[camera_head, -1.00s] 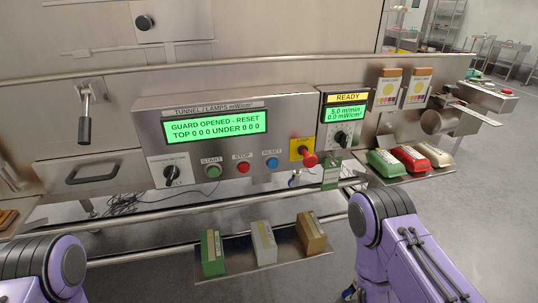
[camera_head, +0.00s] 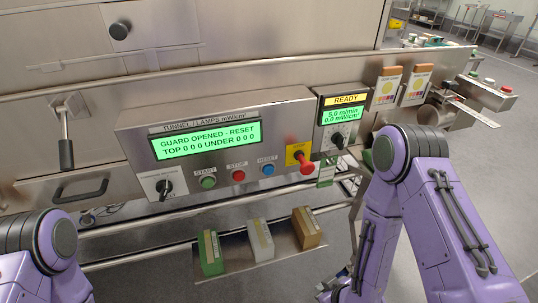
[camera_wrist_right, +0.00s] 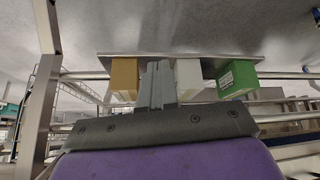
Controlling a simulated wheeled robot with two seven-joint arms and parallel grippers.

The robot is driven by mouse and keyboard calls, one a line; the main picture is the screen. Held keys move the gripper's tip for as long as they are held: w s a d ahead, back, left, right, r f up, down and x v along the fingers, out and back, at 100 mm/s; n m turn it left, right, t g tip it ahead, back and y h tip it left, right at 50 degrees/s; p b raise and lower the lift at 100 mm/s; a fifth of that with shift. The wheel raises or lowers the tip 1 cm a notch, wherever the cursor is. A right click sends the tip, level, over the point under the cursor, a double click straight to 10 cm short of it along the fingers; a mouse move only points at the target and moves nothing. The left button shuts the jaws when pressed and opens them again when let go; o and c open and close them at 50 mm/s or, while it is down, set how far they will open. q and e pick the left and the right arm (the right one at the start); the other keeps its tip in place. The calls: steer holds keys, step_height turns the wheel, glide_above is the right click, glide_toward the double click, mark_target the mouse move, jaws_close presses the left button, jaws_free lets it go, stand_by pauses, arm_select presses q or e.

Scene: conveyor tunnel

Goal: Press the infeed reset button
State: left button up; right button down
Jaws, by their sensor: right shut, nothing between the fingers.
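A blue button labelled RESET (camera_head: 268,170) is on the sloped steel panel (camera_head: 290,110), right of the red STOP button (camera_head: 238,175) and green START button (camera_head: 208,182). The panel's green display (camera_head: 206,141) reads "GUARD OPENED - RESET". I cannot read any label saying infeed. My right gripper (camera_wrist_right: 158,78) is shut and empty in the right wrist view, with its fingers in front of the boxes on the low shelf. In the head view my right arm comes in at the right and its fingers are not clear. Only part of my left arm shows; its gripper is out of view.
A red knob on a yellow plate (camera_head: 304,161) sticks out right of RESET. A smaller READY box (camera_head: 343,115) adjoins it. Rails (camera_head: 140,226) and a low shelf with green, white and brown boxes (camera_head: 307,228) lie below. A small box with buttons (camera_head: 484,90) is at far right.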

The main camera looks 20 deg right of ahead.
mark_target(268, 170)
arm_select(q)
step_height(268, 170, up, 11)
steer(key=p, duration=0.9)
steer(key=shift+r, duration=0.15)
arm_select(e)
steer(key=w+a+r+n+t+y, duration=0.1)
steer(key=w+a+r+n+y, duration=0.1)
steer(key=w+r+n, duration=0.2)
steer(key=w+a+r+n+t+y, duration=0.1)
steer(key=w+a+r+n+y, duration=0.1)
steer(key=r+n, duration=0.7)
steer(key=w+a+r+n+t+y, duration=0.1)
steer(key=w+a+r+n+y, duration=0.2)
steer(key=r, duration=0.9)
steer(key=w+n, duration=0.3)
steer(key=shift+a+r, duration=0.4)
arm_select(q)
steer(key=shift+f, duration=0.2)
arm_select(e)
steer(key=w, duration=0.8)
steer(key=shift+w+a, duration=0.15)
steer(key=shift+w, duration=0.25)
